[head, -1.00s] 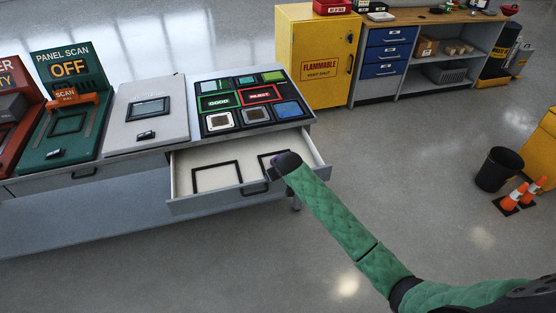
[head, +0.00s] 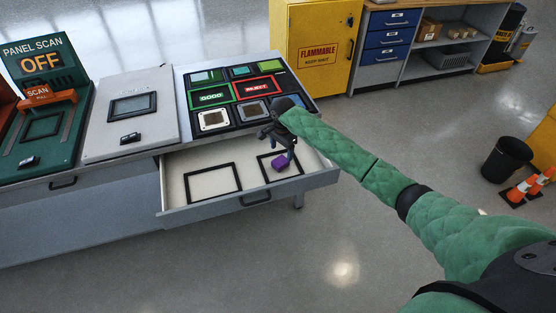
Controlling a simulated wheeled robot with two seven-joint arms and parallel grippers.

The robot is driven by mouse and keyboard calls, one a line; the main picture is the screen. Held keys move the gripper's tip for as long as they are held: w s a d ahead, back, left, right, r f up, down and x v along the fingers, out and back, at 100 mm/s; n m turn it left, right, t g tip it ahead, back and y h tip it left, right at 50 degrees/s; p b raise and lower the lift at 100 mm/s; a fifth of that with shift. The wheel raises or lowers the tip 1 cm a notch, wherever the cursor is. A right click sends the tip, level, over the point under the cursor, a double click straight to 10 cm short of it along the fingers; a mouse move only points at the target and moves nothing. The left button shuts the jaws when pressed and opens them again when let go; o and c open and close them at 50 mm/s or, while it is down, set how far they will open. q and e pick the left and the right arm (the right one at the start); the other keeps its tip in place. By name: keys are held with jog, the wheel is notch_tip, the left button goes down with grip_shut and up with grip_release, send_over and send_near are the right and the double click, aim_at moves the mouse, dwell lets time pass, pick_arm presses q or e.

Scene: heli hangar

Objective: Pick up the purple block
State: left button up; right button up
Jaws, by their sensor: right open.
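The purple block (head: 281,163) lies in the open drawer (head: 225,165), inside or on the edge of the right-hand black square outline on its floor. My right gripper (head: 282,151) is open just above the block, with its fingers pointing down. A finger partly overlaps the view near the block, and I cannot tell whether it touches it. My left gripper is not in view.
A larger black outline (head: 212,183) marks the drawer's left part. Behind the drawer, a black sorting panel (head: 235,95) with GOOD and REJECT frames sits on the bench. A yellow cabinet (head: 317,50), a black bin (head: 507,158) and orange cones (head: 522,190) stand to the right.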

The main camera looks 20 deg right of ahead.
aim_at(280, 161)
jog(key=shift+w+d, duration=0.2)
jog(key=shift+m, duration=0.3)
notch_tip(280, 161, down, 2)
jog(key=shift+f+p, duration=0.1)
jog(key=shift+p, duration=0.4)
jog(key=shift+a+f+p, duration=0.15)
jog(key=shift+f+p, duration=0.25)
jog(key=f+p, duration=0.1)
jog(key=f, duration=0.2)
jog(key=shift+a+f+p, duration=0.2)
jog(key=shift+f+p, duration=0.05)
jog(key=shift+p, duration=0.15)
jog(key=shift+f, duration=0.5)
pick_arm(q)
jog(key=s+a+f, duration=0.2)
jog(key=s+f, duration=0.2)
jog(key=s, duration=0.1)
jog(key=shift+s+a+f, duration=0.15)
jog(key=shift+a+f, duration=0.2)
pick_arm(e)
jog(key=c, duration=1.1)
jog(key=shift+c, duration=0.2)
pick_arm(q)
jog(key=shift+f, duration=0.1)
pick_arm(e)
jog(key=shift+r, duration=0.1)
